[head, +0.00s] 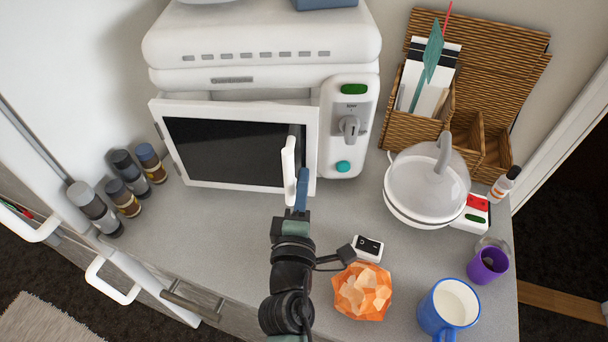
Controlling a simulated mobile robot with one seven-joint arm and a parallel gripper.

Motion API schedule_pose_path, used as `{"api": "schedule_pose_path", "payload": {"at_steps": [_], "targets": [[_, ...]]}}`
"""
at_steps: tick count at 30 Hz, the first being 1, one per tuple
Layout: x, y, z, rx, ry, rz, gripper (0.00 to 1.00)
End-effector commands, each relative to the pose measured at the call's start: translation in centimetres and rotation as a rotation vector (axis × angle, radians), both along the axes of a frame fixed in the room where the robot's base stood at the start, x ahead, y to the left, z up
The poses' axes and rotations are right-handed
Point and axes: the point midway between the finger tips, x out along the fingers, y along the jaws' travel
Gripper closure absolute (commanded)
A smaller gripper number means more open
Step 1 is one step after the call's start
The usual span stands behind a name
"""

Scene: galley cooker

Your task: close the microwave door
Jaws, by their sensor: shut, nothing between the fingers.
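The white microwave (348,95) stands at the back of the counter. Its door (235,187) has a white frame and a dark window, with hinges on the left side. The white upright door handle (289,165) is near the door's right side. My gripper (302,180) is shut and empty, in front of the door's right edge and just right of the handle's lower end. I cannot tell whether it touches the door or the handle.
Several spice jars (125,165) stand left of the microwave. To the right are a glass-lidded pot (427,185) and a wicker organizer (410,131). The counter's front left is clear.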

Motion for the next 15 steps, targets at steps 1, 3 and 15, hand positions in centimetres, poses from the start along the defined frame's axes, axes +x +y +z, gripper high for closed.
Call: {"api": "schedule_pose_path", "payload": {"at_steps": [1,3,15], "targets": [[0.39,-0.03,0.02,0.000,0.000,0.000,1.00],[0.70,-0.05,0.04,0.000,0.000,0.000,1.00],[0.94,-0.08,-0.03,0.000,0.000,0.000,1.00]]}}
